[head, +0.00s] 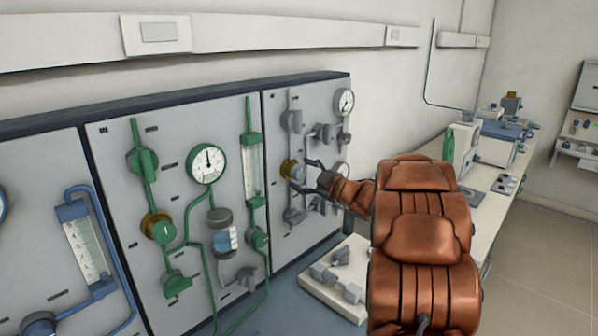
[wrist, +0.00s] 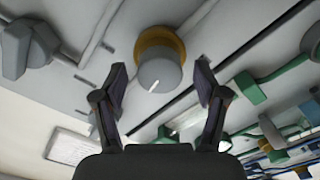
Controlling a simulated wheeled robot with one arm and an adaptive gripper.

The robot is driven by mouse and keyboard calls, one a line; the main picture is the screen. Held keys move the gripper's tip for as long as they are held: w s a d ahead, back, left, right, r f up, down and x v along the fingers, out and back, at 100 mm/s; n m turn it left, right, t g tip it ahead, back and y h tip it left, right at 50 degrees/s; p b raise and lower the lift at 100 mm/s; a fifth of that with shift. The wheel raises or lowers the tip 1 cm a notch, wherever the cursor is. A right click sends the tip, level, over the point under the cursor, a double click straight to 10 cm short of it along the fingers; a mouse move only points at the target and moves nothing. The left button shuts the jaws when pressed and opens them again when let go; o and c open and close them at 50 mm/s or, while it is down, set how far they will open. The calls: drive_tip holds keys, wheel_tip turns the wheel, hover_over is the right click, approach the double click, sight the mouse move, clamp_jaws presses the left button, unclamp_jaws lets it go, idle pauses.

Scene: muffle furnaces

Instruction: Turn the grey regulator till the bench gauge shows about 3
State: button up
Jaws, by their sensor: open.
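The grey regulator (wrist: 158,74) is a round grey knob with a white mark and a yellow-brown collar, in the wrist view. In the head view the regulator (head: 288,170) is on the right-hand panel, partly hidden by my gripper. My gripper (head: 308,176) is open in front of it. In the wrist view the two fingers of my gripper (wrist: 160,82) stand to either side of the knob, with gaps. A white round gauge (head: 344,102) is at the panel's top right; its reading is too small to tell. A second gauge (head: 340,171) below is partly hidden by my arm.
Grey valve knobs (head: 291,121) sit above and below the regulator on the panel. A green-rimmed gauge (head: 207,163) and green valves (head: 142,161) are on the middle panel. A white block with grey fittings (head: 334,284) lies below. A bench (head: 480,207) runs along the right.

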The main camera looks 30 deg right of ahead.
drive_tip(key=shift+x, duration=0.8)
